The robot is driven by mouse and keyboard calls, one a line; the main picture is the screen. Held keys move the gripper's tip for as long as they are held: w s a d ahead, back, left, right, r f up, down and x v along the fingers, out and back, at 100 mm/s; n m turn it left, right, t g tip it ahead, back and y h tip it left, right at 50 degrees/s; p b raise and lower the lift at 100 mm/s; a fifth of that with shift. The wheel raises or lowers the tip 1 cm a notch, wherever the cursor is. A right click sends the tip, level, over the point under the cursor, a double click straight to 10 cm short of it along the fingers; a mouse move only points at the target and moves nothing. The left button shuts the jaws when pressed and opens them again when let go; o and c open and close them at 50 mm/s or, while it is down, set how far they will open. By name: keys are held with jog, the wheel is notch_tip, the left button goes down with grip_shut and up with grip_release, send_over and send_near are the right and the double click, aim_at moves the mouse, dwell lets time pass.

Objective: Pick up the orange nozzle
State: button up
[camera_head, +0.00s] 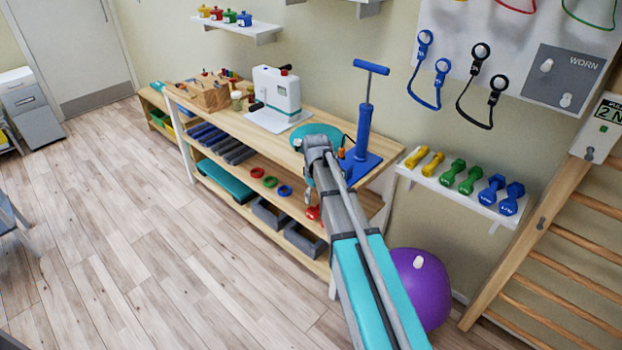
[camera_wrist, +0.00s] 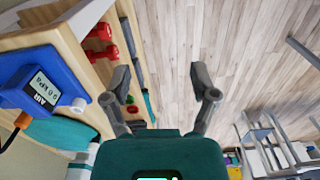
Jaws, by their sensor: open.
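A small orange piece, likely the nozzle (camera_head: 341,153), shows beside the blue pump (camera_head: 363,125) on the wooden bench top. In the head view my arm hides most of the gripper.
The bench (camera_head: 225,118) also holds a white device (camera_head: 277,92), a teal disc (camera_head: 316,135) and a wooden box (camera_head: 208,95). Its lower shelves carry dumbbells, rings and grey blocks. A purple ball (camera_head: 420,290) lies right of my arm. The floor (camera_head: 130,230) at left is clear.

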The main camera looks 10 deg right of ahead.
jog(key=s+f+m+b, duration=0.2)
jog(key=s+m, duration=0.1)
jog(key=s, duration=0.7)
jog(key=s+f+m+b, duration=0.1)
jog(key=s+f+m, duration=0.1)
jog(key=s, duration=0.8)
jog(key=shift+s+a+f+m+b, duration=0.25)
jog(key=shift+s+a+m+b, duration=0.15)
jog(key=shift+m, duration=0.4)
jog(key=shift+d, duration=0.1)
jog(key=shift+c, duration=1.3)
